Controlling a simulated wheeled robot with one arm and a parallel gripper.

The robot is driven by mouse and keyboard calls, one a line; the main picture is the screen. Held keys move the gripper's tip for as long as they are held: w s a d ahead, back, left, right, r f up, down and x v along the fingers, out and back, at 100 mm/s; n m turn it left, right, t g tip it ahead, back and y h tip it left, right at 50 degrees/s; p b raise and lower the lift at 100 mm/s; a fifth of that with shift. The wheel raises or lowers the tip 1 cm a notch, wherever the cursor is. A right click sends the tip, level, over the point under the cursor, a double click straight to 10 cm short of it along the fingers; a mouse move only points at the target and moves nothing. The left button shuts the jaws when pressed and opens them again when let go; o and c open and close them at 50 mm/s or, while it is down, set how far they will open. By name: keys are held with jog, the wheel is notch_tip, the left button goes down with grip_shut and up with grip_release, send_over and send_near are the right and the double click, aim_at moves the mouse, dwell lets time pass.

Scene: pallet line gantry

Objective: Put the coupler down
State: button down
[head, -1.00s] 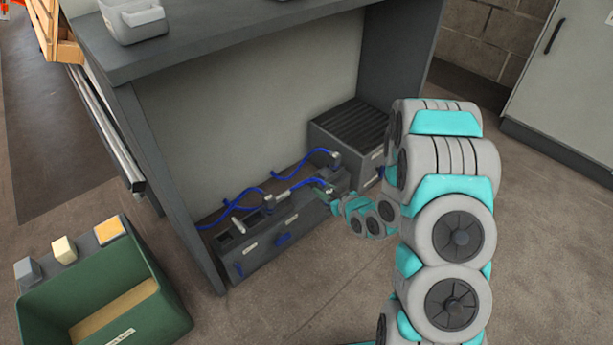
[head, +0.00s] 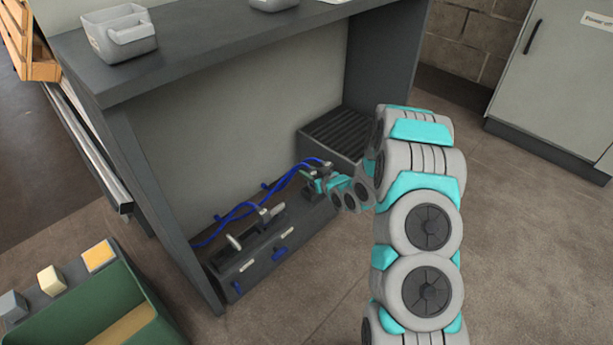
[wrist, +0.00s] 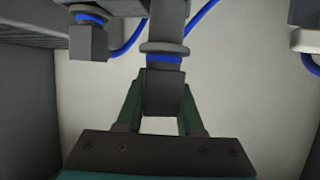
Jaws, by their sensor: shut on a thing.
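The dark grey coupler (wrist: 163,88) with a blue ring stands between my gripper's green fingers in the wrist view. My gripper (wrist: 160,110) is shut on its lower block. In the head view my gripper (head: 312,184) is at the right end of the dark manifold box under the bench, where the fingers and coupler are small and partly hidden. A blue hose (head: 284,180) runs up to that spot. I cannot tell whether the coupler touches anything below it.
Another coupler (wrist: 88,38) with a blue ring hangs close to the left in the wrist view. The dark manifold box (head: 262,262) has blue handles on its front. A ribbed grey box (head: 338,132) stands behind. The bench top (head: 200,55) overhangs. Floor in front is clear.

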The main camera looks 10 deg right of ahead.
jog(key=shift+w+a, duration=0.2)
jog(key=shift+w, duration=0.6)
jog(key=shift+w+a+f, duration=0.1)
jog(key=shift+w+f, duration=0.15)
jog(key=shift+f, duration=0.7)
jog(key=shift+w+f, duration=0.2)
jog(key=shift+f, duration=0.7)
jog(key=shift+f, duration=0.2)
jog(key=c, duration=0.5)
grip_release()
jog(key=shift+c, duration=0.2)
jog(key=shift+r, duration=0.15)
